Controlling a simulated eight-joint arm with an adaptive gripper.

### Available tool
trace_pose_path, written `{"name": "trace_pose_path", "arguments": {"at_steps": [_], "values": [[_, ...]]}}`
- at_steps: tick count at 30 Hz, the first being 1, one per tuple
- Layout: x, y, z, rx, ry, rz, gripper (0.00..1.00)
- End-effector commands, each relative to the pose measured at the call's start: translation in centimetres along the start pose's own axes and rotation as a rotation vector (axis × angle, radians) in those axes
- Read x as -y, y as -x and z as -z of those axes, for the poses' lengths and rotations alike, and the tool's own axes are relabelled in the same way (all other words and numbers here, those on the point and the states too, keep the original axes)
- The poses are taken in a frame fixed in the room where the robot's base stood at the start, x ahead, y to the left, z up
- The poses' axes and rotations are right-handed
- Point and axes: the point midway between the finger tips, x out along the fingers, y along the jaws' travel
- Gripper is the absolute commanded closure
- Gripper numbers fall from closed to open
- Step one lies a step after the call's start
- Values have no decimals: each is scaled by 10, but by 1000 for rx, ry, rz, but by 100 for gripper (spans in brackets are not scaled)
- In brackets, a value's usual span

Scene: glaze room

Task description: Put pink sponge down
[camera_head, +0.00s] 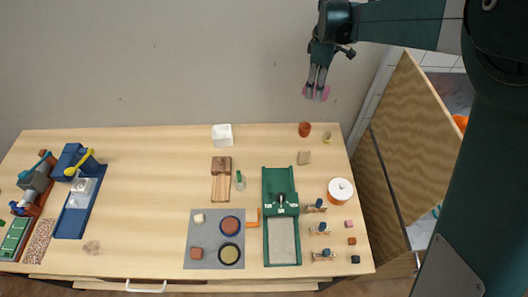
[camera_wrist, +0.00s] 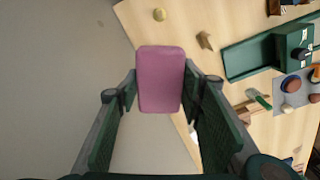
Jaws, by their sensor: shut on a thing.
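A pink sponge (camera_wrist: 160,78) sits between the two fingers of my gripper (camera_wrist: 160,95) in the wrist view, with a finger pressed to each side. In the head view my gripper (camera_head: 317,90) hangs above and behind the table's back right edge, in front of the grey wall. Only small pink edges of the sponge (camera_head: 326,93) show there, around the fingertips. The gripper is shut on the sponge and holds it up in the air, apart from the tabletop.
The wooden table (camera_head: 140,190) has free room at left centre. At its back stand a white container (camera_head: 222,135) and a brown cup (camera_head: 304,129). A green tray (camera_head: 283,240), a grey mat (camera_head: 203,262) and a white-lidded pot (camera_head: 340,191) stand towards the right. Blue equipment (camera_head: 75,220) is at left.

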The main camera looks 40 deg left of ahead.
Motion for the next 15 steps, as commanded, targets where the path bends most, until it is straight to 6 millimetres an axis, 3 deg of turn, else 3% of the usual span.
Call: {"name": "trace_pose_path", "arguments": {"at_steps": [6, 15], "values": [[45, -50, 54, 0, 142, 0, 70], [111, -109, 113, 0, 331, 0, 70]]}}
